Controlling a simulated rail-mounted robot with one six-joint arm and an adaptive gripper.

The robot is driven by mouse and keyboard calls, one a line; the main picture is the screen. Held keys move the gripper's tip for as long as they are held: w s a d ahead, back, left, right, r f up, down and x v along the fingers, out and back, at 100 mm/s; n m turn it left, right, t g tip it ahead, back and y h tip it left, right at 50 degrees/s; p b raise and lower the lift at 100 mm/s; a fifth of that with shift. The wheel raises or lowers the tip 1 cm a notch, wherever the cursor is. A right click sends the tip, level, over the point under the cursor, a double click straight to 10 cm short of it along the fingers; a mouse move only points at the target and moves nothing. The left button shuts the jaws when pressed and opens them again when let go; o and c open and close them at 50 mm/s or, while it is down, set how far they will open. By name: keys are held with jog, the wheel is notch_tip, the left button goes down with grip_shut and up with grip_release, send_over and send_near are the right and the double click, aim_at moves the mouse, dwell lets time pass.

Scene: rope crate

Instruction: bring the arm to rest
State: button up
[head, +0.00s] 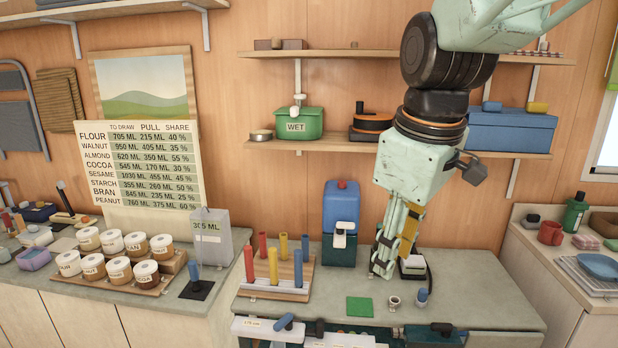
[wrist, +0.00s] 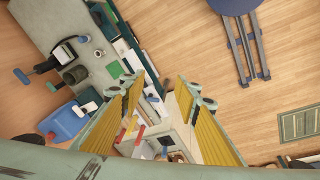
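My gripper (head: 384,268) hangs pointing down over the right counter (head: 450,290) in the head view. In the wrist view its two yellow-padded fingers (wrist: 160,90) stand apart with nothing between them, so it is open and empty. The head view shows it in front of a small white-topped device (head: 413,267) and right of a blue and green canister (head: 341,212). I cannot tell its exact height above the counter.
A peg board with coloured pegs (head: 273,267), a green square (head: 360,307) and a small cup (head: 394,303) are on the counter. Shelves with a green WET box (head: 300,123) and a blue case (head: 510,131) are behind my arm. Lidded jars (head: 110,241) stand at left.

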jog(key=s+d+m, duration=0.3)
jog(key=s+m, duration=0.1)
jog(key=s, duration=0.7)
jog(key=s+d+m+t, duration=0.1)
jog(key=s+d+m, duration=0.2)
jog(key=s, duration=0.9)
jog(key=shift+m, duration=1.2)
